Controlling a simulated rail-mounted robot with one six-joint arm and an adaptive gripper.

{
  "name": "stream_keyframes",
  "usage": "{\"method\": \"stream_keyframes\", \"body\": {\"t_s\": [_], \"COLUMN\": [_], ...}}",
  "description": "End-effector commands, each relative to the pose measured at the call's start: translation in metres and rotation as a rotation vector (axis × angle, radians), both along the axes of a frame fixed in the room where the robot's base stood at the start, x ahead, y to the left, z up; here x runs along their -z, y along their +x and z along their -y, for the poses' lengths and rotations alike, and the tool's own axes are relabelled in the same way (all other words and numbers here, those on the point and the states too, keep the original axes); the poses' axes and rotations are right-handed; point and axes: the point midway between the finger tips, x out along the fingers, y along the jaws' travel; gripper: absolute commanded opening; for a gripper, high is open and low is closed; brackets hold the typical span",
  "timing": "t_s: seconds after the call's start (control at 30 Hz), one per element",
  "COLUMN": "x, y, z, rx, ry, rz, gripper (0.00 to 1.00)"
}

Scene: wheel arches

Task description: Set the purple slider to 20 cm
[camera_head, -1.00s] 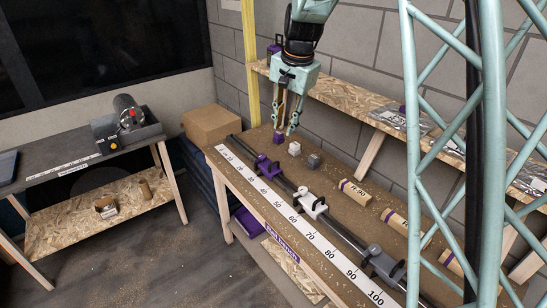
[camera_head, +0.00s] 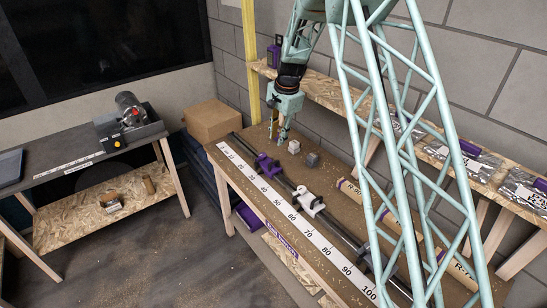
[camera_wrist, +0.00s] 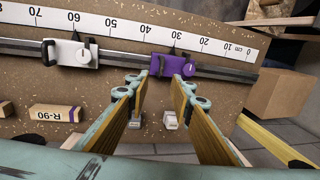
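The purple slider (camera_head: 266,163) sits on the dark rail beside the white scale on the bench. In the wrist view the purple slider (camera_wrist: 172,66) has its pointer at about the 30 mark. My gripper (camera_head: 280,131) is above the bench, behind the slider and rail. In the wrist view my gripper (camera_wrist: 166,85) is open, its two fingers apart, with the slider showing beyond the fingertips. I see nothing held. Whether a fingertip touches the slider is unclear. The scale (camera_wrist: 130,29) reads upside down there, falling towards 0 cm at the right.
A white cube (camera_head: 294,147) and a grey cube (camera_head: 312,160) lie on the bench behind the rail. A cardboard box (camera_head: 210,120) stands beyond the low end. An R-90 wooden block (camera_wrist: 55,113) lies behind the rail.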

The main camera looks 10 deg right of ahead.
Motion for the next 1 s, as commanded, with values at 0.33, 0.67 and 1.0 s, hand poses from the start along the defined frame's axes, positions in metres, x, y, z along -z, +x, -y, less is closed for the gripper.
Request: {"method": "stream_keyframes", "body": {"t_s": [0.33,0.67,1.0], "x": [0.017,0.017,0.028], "y": [0.011,0.011,0.013], "z": [0.001,0.001,0.0], "rx": [0.032,0.031,0.031], "ry": [0.007,0.007,0.007], "rz": [-0.007,-0.007,-0.007], "gripper": [0.21,0.21,0.21]}}
